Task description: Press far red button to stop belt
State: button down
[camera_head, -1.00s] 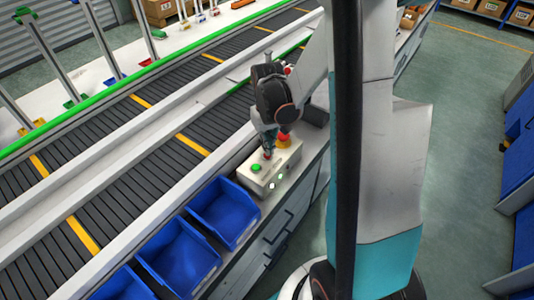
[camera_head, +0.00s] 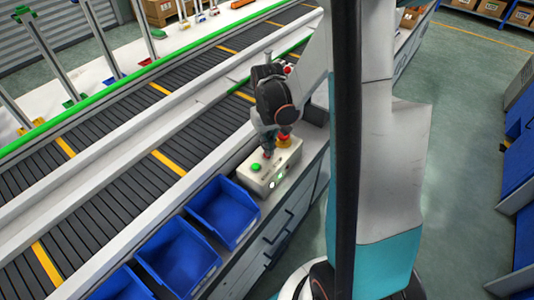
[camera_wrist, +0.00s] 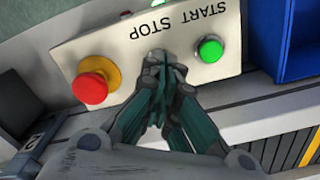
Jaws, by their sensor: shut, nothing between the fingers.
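A pale control box (camera_head: 285,160) stands beside the belt, and its panel (camera_wrist: 115,45) fills the upper wrist view. The panel is printed START and STOP, upside down there. A green button (camera_wrist: 210,50) sits at the right. A red mushroom button (camera_wrist: 90,88) on a yellow base sits at the left; it also shows in the head view (camera_head: 284,139). My gripper (camera_wrist: 162,62) is shut and empty, pointing down at the panel between these two, near the STOP label. Whatever lies under its tips is hidden, and I cannot tell whether they touch.
The dark conveyor belt (camera_head: 110,195) with yellow stripes runs along the left. Blue bins (camera_head: 225,212) stand next to the box on the near side. A second belt (camera_head: 105,125) with a green rail lies behind. Open floor (camera_head: 460,150) is at the right.

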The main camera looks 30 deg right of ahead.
jog(key=shift+f+b, duration=0.65)
jog(key=shift+f, duration=0.2)
dwell(0.3)
jog(key=shift+r, duration=0.1)
notch_tip(320, 180, up, 8)
jog(key=p, duration=0.5)
jog(key=shift+p, duration=0.3)
dwell(0.5)
jog(key=s+a+r+n+t, duration=0.2)
jog(key=s+a+r+t, duration=0.2)
jog(key=a+r, duration=0.75)
jog(key=s+a+r+t, duration=0.2)
jog(key=s+r, duration=0.4)
jog(key=s, duration=0.3)
jog(key=shift+a+t, duration=0.35)
jog(key=shift+t, duration=0.25)
jog(key=shift+r, duration=0.1)
